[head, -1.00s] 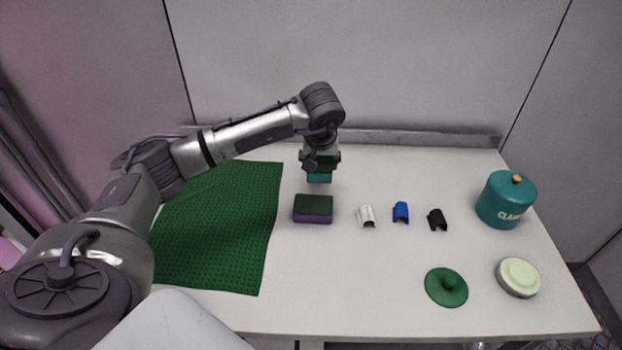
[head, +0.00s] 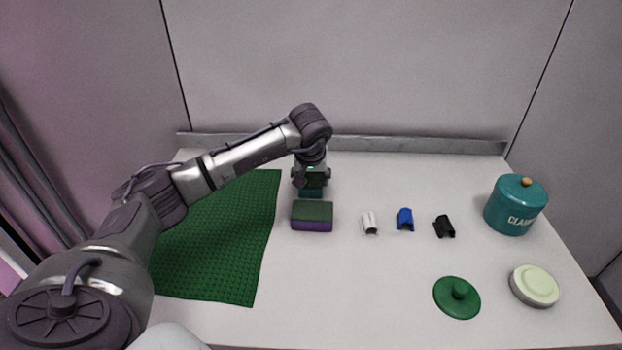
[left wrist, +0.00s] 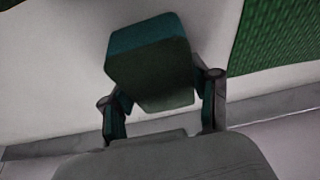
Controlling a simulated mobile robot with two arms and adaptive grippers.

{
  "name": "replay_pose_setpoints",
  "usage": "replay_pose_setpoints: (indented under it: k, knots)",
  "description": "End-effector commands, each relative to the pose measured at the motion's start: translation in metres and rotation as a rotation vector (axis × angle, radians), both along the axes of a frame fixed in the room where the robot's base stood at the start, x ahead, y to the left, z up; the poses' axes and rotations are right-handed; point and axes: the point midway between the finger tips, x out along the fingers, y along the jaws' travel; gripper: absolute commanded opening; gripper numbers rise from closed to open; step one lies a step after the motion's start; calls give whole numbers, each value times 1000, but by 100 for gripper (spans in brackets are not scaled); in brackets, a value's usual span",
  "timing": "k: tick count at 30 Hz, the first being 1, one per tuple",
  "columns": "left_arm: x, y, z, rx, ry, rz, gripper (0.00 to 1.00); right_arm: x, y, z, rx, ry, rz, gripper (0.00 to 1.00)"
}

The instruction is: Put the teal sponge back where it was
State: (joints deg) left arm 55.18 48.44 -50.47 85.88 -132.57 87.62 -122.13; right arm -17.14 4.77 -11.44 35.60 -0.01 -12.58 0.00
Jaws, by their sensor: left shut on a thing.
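The teal sponge (head: 311,193) with its dark green top is between the fingers of my left gripper (head: 311,179), which is shut on it. In the left wrist view the sponge (left wrist: 150,62) sticks out past the fingers of the gripper (left wrist: 162,102). In the head view it is just behind a purple sponge with a dark green top (head: 312,216), whose back edge is close to it. I cannot tell whether the teal sponge touches the table. My right gripper is not in view.
A green mat (head: 225,240) lies to the left. White (head: 369,223), blue (head: 405,220) and black (head: 444,227) curved pieces stand in a row to the right. Further right are a teal canister (head: 515,205), a green lid (head: 457,297) and a pale round tin (head: 534,287). The table's middle front is clear.

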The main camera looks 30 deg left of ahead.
Motion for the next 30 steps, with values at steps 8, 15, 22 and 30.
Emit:
replay_pose_setpoints:
  k: [8,15,22,30]
  knots:
    - [0,0,-2,0,0,0,86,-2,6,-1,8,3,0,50]
    - [0,0,-1,0,0,0,86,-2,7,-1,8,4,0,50]
    - [-6,-4,23,1,-5,-2,86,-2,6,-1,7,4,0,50]
    - [-25,-16,77,1,-6,-2,86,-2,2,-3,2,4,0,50]
